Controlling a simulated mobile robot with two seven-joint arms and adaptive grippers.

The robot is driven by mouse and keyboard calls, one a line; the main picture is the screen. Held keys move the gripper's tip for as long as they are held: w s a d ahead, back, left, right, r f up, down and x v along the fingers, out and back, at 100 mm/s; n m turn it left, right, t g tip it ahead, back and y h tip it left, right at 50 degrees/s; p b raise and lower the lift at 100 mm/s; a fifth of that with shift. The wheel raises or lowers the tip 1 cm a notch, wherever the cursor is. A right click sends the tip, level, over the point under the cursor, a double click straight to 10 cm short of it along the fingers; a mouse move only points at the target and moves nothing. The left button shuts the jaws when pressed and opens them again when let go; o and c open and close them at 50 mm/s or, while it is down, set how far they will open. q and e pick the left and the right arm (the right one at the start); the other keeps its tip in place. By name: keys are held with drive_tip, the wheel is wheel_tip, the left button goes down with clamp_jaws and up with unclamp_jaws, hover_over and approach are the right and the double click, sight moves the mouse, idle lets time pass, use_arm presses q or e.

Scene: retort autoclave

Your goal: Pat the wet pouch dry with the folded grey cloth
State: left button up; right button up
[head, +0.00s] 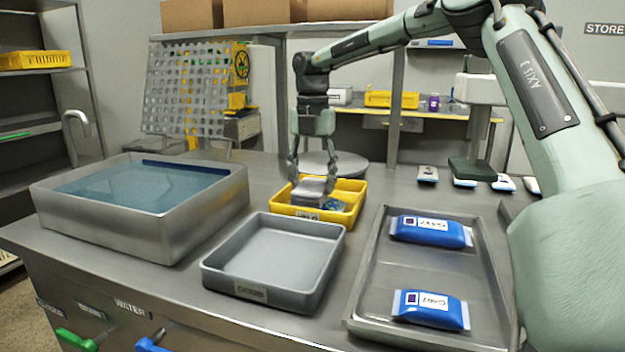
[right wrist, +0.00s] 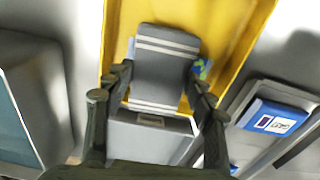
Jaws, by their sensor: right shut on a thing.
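My right gripper (head: 312,190) points down at the yellow bin (head: 352,186) and is shut on the folded grey cloth (head: 313,187). In the right wrist view the cloth (right wrist: 165,65) is a grey pad with pale stripes, between the fingers and over the yellow bin (right wrist: 243,40). A small blue and green item (head: 335,204) shows in the bin beside the cloth, mostly hidden. Two blue pouches with white labels, a far one (head: 430,231) and a near one (head: 430,308), lie flat in the metal tray (head: 385,262). I cannot tell which pouch is wet. My left gripper is not in view.
An empty grey tray (head: 275,255) stands in front of the yellow bin. A steel basin of water (head: 120,215) is on the left. Several small packs and a dark-based stand (head: 472,168) are at the back right. A perforated rack (head: 185,90) stands at the back left.

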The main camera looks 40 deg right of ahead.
drive_tip(key=shift+r+p, duration=0.95)
drive_tip(key=shift+r, duration=2.55)
drive_tip(key=shift+f, duration=0.1)
